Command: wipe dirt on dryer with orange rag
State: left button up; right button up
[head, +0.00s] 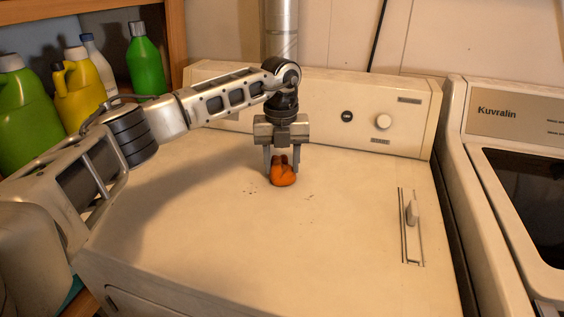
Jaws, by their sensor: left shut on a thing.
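The cream dryer (340,265) fills the middle of the head view, with its control panel at the back. My left gripper (281,165) points down over the dryer top, behind its middle. It is shut on the crumpled orange rag (284,177), which bulges out below the fingers. The rag appears to touch the dryer top, though its underside is hidden. My right gripper is out of view.
Green and yellow bottles (78,88) stand on a wooden shelf at the left, behind my left arm. A metal duct (281,30) rises behind the dryer. A second machine (505,120) marked Kuvralin stands at the right. The dryer's front and right top are mostly clear.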

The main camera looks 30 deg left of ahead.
aim_at(261, 193)
pick_arm(q)
jog(key=shift+s+a+f+p, duration=0.15)
jog(key=shift+s+a, duration=0.1)
jog(key=shift+a, duration=0.45)
jog(key=shift+s+a+p, duration=0.15)
jog(key=shift+s+a, duration=0.05)
jog(key=shift+a, duration=0.5)
jog(key=shift+s+d+p, duration=0.25)
jog(key=shift+s, duration=0.65)
jog(key=shift+s+d+p, duration=0.2)
jog(key=shift+s+p, duration=0.1)
jog(key=shift+s, duration=0.65)
jog(key=shift+s+d+p, duration=0.25)
jog(key=shift+s, duration=0.65)
jog(key=shift+s+d+p, duration=0.1)
jog(key=shift+s+d, duration=0.1)
jog(key=shift+s, duration=0.6)
jog(key=shift+s+d+p, duration=0.1)
jog(key=shift+s+d, duration=0.15)
jog(key=shift+s, duration=0.5)
jog(key=shift+s+d+p, duration=0.1)
jog(key=shift+s+d, duration=0.1)
jog(key=shift+s, duration=0.6)
jog(key=shift+r, duration=0.25)
notch_tip(261, 193, up, 6)
jog(key=p, duration=0.4)
